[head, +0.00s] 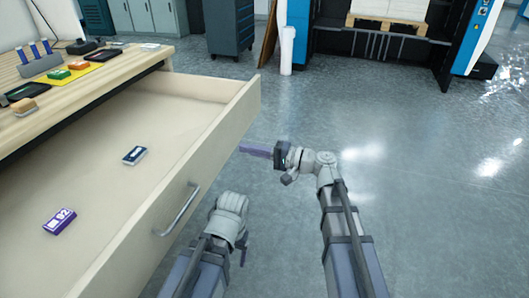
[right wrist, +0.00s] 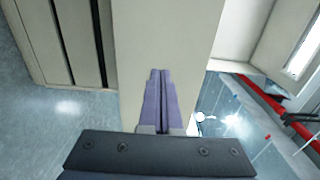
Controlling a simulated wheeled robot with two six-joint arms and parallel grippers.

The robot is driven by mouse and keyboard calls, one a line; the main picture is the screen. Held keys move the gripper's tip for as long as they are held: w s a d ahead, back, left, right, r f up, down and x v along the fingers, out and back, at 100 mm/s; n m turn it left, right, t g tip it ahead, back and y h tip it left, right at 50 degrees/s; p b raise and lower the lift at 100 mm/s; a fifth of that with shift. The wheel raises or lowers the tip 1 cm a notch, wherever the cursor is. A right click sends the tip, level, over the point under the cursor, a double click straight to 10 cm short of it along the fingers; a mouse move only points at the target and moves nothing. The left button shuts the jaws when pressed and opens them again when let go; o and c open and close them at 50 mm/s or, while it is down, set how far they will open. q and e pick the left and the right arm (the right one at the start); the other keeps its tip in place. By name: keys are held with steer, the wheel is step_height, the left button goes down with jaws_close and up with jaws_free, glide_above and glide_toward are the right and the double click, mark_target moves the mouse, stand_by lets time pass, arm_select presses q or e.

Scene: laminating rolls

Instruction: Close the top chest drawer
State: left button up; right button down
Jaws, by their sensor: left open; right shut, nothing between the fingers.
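The top chest drawer (head: 165,215) is pulled far out from under the wooden worktop, with its cream front panel facing right and a metal bar handle (head: 178,212) on it. Inside lie a dark blue box (head: 134,155) and a purple box (head: 60,221). My right gripper (head: 246,149) is shut and empty, its purple fingers pointing left near the outer face of the drawer front at its far end. In the right wrist view its fingers (right wrist: 160,90) point at a cream panel (right wrist: 165,35). My left gripper (head: 240,250) is low beside the drawer front, apart from the handle; its fingers are mostly hidden.
The worktop (head: 125,65) carries small coloured boxes and a grey holder (head: 40,65). A dark cabinet (head: 230,28) and a white cylinder (head: 287,50) stand at the back, beside a blue and white machine (head: 300,25). The floor on the right is clear.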

mark_target(224, 144)
steer(key=shift+x, duration=2.4)
